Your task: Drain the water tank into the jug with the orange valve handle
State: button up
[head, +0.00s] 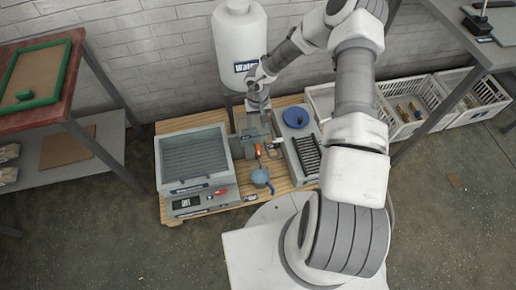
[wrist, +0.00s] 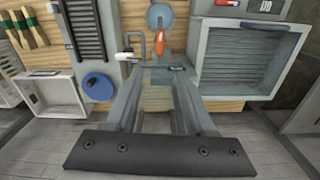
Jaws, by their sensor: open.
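A white tank (head: 241,45) with a blue label that seems to read "Water" stands against the wall at the back. The orange valve handle (head: 258,150) is low in front of it, beside a grey fitting; it also shows in the wrist view (wrist: 161,38), beyond my fingertips. A blue jug (head: 260,177) stands just in front of the handle, and its round top shows in the wrist view (wrist: 160,14). My gripper (wrist: 160,76) is open and empty, its two grey fingers spread and pointing toward the handle without touching it. Its fingertips are hard to make out in the head view.
A grey box (head: 163,173) with a ribbed inside, display and red switch stands left. A grey unit with a blue disc (head: 296,117) and black rack (head: 307,155) stands right. All share a wooden pallet (head: 174,216). White crates (head: 399,130) line the right wall.

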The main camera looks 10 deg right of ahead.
aim_at(258, 149)
notch_tip(258, 149, down, 17)
jog(key=b, duration=0.6)
jog(key=shift+f, duration=0.2)
grip_shut()
